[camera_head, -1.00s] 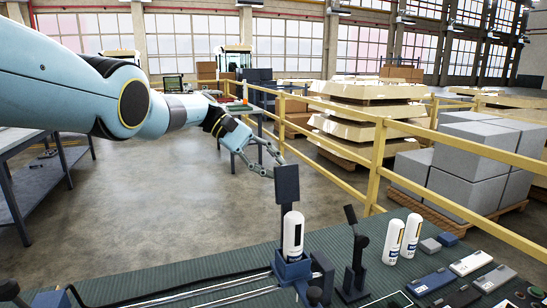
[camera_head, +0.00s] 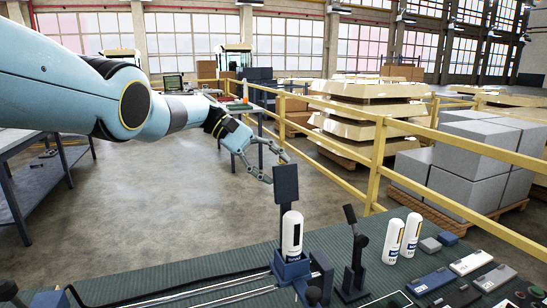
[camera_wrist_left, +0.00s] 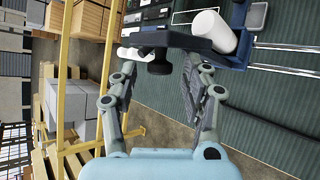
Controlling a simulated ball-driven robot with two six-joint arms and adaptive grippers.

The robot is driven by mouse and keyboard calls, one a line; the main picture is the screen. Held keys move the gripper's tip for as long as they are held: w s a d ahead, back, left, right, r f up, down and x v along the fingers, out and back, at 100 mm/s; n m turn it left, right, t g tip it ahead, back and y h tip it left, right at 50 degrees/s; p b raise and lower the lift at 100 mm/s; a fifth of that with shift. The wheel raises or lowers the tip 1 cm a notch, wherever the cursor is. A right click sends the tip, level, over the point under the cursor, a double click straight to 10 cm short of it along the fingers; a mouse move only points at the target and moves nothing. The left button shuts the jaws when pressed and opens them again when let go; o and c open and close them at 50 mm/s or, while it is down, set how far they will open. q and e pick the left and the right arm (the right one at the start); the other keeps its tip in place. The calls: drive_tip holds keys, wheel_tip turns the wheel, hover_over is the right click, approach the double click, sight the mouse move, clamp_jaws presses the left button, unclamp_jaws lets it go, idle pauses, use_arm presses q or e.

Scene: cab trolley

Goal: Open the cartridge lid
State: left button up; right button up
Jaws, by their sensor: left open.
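The dark cartridge lid (camera_head: 286,184) is a flat plate standing upright behind and above a white cartridge (camera_head: 292,236). The cartridge stands upright in a blue holder (camera_head: 291,268) on the green bench. My left gripper (camera_head: 277,168) is open at the lid's top edge, on its far left side. In the left wrist view, the lid (camera_wrist_left: 185,41) and a dark knob lie just beyond the spread fingers (camera_wrist_left: 160,68); I cannot tell whether they touch. The white cartridge (camera_wrist_left: 213,32) shows beside the lid there. My right gripper is not in view.
A dark lever stand (camera_head: 355,250) is just right of the holder. Two white cartridges (camera_head: 393,241) stand further right, near several flat modules (camera_head: 430,281). Metal rods (camera_head: 200,292) run left from the holder. A yellow railing (camera_head: 376,165) stands behind the bench.

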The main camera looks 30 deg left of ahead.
use_arm(q)
wheel_tip(320, 180, up, 10)
drive_tip(key=shift+d+f, duration=0.15)
drive_tip(key=shift+f, duration=0.05)
drive_tip(key=shift+f, duration=0.15)
idle(0.5)
